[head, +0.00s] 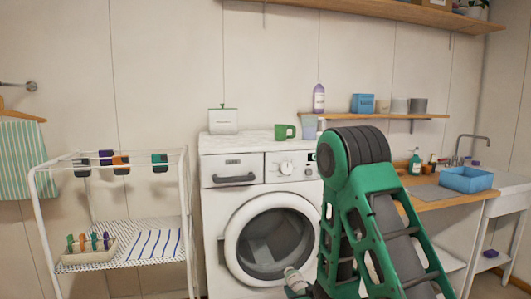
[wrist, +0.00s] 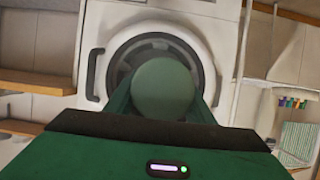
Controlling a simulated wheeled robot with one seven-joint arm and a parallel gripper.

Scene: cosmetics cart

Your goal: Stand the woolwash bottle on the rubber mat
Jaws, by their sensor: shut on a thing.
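My gripper (wrist: 162,100) is shut on a rounded green thing (wrist: 164,86), seen end-on between the fingers in the wrist view. It looks like the woolwash bottle, but no label shows. In the head view, a pale, tilted piece (head: 293,275) shows low in front of the washer, beside my arm; my arm hides most of that area. A flat grey mat (head: 432,192), which looks like the rubber mat, lies on the wooden counter at right, partly behind my arm. The held thing is well apart from it, lower and to the left.
A blue basin (head: 466,179) and a green bottle (head: 414,163) are near the mat. A purple bottle (head: 319,98) stands on the wall shelf. A white rack (head: 190,200) is at left.

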